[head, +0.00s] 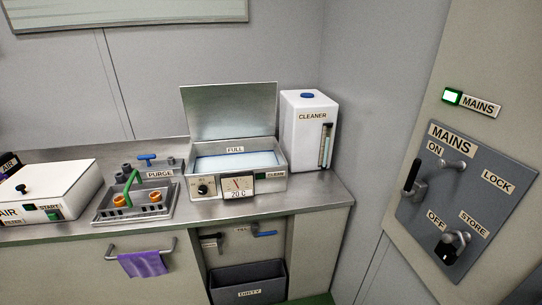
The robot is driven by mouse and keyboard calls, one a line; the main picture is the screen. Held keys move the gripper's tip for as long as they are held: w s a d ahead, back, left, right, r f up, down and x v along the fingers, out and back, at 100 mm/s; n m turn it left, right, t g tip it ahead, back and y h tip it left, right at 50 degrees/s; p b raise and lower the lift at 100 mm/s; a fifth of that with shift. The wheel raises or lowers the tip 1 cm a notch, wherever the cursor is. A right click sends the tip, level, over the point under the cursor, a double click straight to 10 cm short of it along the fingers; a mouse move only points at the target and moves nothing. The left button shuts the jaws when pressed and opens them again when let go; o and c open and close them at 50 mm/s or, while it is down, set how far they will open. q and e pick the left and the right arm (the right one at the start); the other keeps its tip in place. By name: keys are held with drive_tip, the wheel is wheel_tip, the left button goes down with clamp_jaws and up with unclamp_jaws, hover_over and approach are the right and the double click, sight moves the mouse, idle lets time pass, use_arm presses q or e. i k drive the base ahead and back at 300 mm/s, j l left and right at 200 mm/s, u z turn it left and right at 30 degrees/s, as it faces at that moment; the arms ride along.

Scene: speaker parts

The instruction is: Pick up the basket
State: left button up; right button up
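A grey basket (128,217) sits on the counter left of the middle, between a white box and an open metal tank. Neither of my grippers is in view.
The open tank (238,185) labelled FULL holds pale blue liquid. A white CLEANER container (305,135) stands right of it. A white AIR box (50,188) is at left. A purple cloth (143,264) hangs on the rail below. A MAINS panel (465,190) is on the right.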

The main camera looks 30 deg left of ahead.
sight(137, 198)
drive_tip(key=u, duration=2)
